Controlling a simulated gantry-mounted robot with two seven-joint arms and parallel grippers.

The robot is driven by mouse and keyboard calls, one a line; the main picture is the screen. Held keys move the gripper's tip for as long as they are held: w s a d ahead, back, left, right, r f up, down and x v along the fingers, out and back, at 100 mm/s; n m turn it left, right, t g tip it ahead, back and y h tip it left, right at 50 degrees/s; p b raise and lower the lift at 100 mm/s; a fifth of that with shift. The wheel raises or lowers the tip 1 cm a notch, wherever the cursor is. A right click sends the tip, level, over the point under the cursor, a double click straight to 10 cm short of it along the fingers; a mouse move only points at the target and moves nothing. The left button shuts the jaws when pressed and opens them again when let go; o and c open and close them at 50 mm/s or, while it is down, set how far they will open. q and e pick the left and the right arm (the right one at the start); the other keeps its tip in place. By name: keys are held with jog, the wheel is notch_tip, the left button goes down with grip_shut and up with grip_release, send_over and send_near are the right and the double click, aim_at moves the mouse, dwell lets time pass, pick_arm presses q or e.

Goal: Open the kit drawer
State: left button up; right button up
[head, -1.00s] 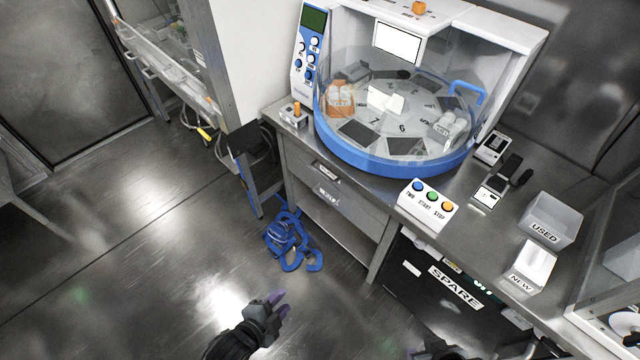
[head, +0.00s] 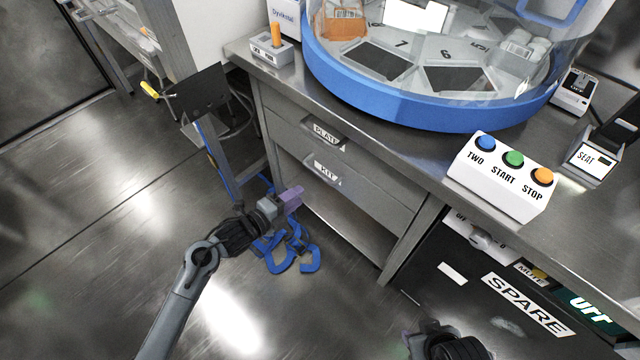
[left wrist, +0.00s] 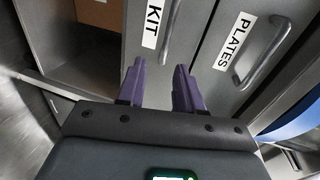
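The kit drawer (head: 375,190) is the lower of two drawers under the counter and looks shut. Its KIT label and bar handle (head: 322,172) are at its front. In the left wrist view the KIT label (left wrist: 152,24) and the handle (left wrist: 170,32) lie just beyond my fingertips. My left gripper (head: 292,198) is in front of and a little below the handle, apart from it. Its purple fingers (left wrist: 158,75) are spread with nothing between them. My right gripper (head: 415,338) is at the bottom edge, partly cut off; its fingers are unclear.
The plates drawer (head: 345,128) with its own handle is directly above. A blue-rimmed carousel (head: 420,112) and a button box (head: 505,178) stand on the counter. A black SPARE unit (head: 490,300) is at lower right. Blue coiled items (head: 290,250) lie on the floor below.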

aim_at(320, 174)
pick_arm(q)
jog(key=b+x, duration=0.1)
jog(key=x, duration=0.2)
jog(key=b+x, duration=0.1)
jog(key=x, duration=0.3)
jog(key=w+r+b+x, duration=0.1)
jog(key=x, duration=0.3)
jog(key=shift+w+a, duration=0.1)
pick_arm(e)
notch_tip(320, 174, down, 4)
jog(key=shift+f, duration=0.1)
pick_arm(q)
jog(key=shift+c, duration=0.4)
grip_shut()
